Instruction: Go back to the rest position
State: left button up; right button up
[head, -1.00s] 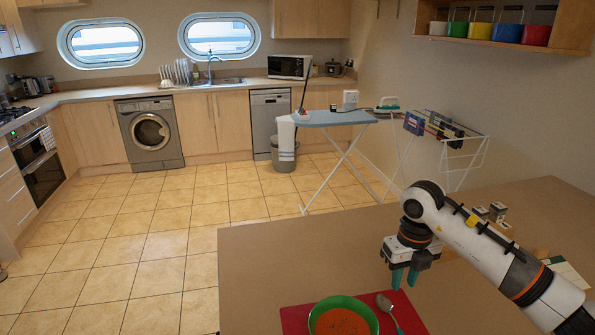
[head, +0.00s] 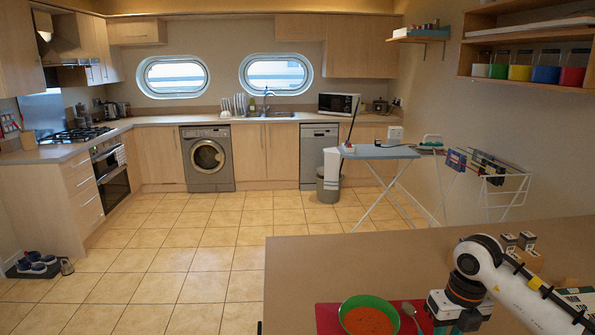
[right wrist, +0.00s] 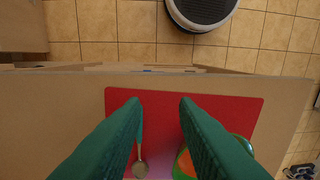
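My right arm comes in from the right in the head view, over the brown table (head: 330,262). Its gripper's white body shows at the lower right, its fingers at the bottom edge. In the right wrist view my right gripper (right wrist: 158,103) has its two green fingers apart, with nothing between the tips. It is above a red mat (right wrist: 205,95). A green bowl of orange-red soup (head: 368,318) sits on the mat, left of the gripper in the head view. A spoon (head: 410,310) lies beside the bowl. My left gripper is in neither view.
Beyond the table are an ironing board (head: 375,152) and a drying rack (head: 500,180). Tiled floor (head: 190,245) is open to the left, with a dark tray of shoes (head: 38,265) by the counter.

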jog(key=s+a+n+y, duration=0.2)
jog(key=a+y, duration=0.6)
jog(key=a, duration=0.9)
jog(key=s+a+r+m+t+y, duration=0.1)
jog(key=a+r+m+t+y, duration=0.65)
jog(key=r+y, duration=0.25)
jog(key=w+d+m+t+h, duration=0.2)
jog(key=d+m+t+h, duration=0.75)
jog(key=m, duration=0.65)
jog(key=s+d+f+m+g+h, duration=0.1)
jog(key=s+d+f+m+h, duration=0.15)
jog(key=f+m+h, duration=0.3)
jog(key=s+d+f+m+g+h, duration=0.1)
jog(key=s+d+f+m+h, duration=0.1)
jog(key=d+f+m+h, duration=0.4)
jog(key=s+a+f+m+g+y, duration=0.1)
jog(key=s+f+g, duration=0.55)
jog(key=s, duration=0.35)
jog(key=s+a+f+m+g+y, duration=0.1)
jog(key=s+f+g, duration=0.6)
jog(key=s, duration=0.4)
notch_tip(320, 180, down, 25)
jog(key=s+d+f, duration=0.3)
jog(key=s+f, duration=1.4)
jog(key=f, duration=0.1)
jog(key=shift+g, duration=0.45)
